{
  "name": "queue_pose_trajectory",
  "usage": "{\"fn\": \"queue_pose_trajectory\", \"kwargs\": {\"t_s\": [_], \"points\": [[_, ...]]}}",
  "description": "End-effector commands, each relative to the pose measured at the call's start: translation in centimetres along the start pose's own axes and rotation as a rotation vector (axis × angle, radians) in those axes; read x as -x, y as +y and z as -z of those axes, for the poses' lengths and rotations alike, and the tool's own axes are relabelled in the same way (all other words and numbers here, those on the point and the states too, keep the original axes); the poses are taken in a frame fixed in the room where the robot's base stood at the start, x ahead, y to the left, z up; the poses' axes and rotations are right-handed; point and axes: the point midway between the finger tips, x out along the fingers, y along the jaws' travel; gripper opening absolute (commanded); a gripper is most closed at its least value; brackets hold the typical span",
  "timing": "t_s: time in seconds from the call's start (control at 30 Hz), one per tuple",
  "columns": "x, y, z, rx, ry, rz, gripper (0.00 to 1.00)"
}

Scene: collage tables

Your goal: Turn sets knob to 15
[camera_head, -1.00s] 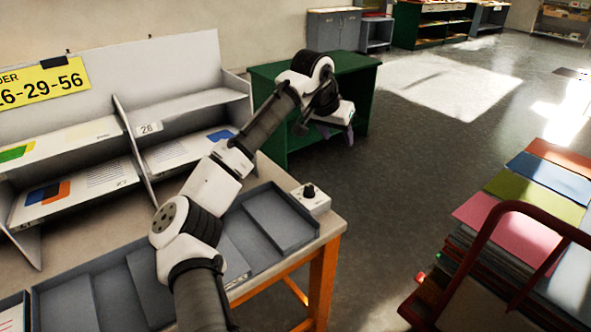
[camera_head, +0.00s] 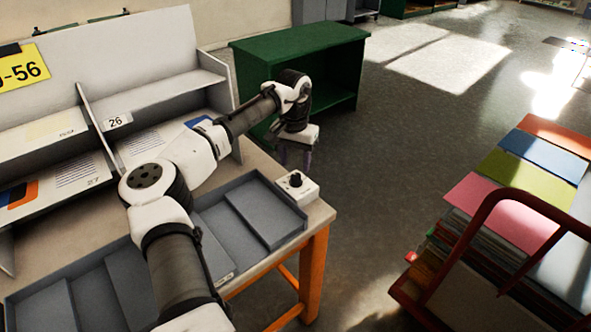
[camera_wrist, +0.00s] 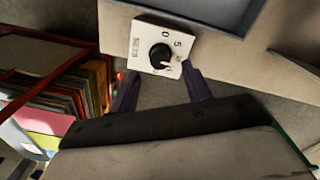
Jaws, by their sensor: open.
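A small white box (camera_head: 309,193) with a black knob (camera_head: 295,179) sits at the right end of the worktable. In the wrist view the box (camera_wrist: 142,57) shows a 0, a 5 and further small marks around the knob (camera_wrist: 160,55), with a label at left that seems to read SETS. A pale mark shows on the knob's lower right side; its exact setting is too small to read. My gripper (camera_head: 296,161) is open and empty, pointing down just behind the knob in the head view. Its dark fingers (camera_wrist: 160,80) are apart from the knob.
A grey divided tray (camera_head: 226,221) lies left of the box, with a grey shelf rack (camera_head: 130,50) behind it. A green cabinet (camera_head: 300,45) stands beyond. A cart (camera_head: 480,230) with stacked coloured sheets stands at right. Open floor lies between.

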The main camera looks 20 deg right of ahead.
Motion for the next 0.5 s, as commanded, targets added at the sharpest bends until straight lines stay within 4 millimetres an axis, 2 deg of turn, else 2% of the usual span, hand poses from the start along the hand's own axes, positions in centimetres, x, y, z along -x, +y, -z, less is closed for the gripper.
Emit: {"fn": "queue_pose_trajectory", "kwargs": {"t_s": [0.2,0.5], "points": [[-3.2,0.0,0.0,-0.001,-0.001,0.0,0.49],[-4.6,0.1,0.0,-0.001,0.002,-0.001,0.49]]}}
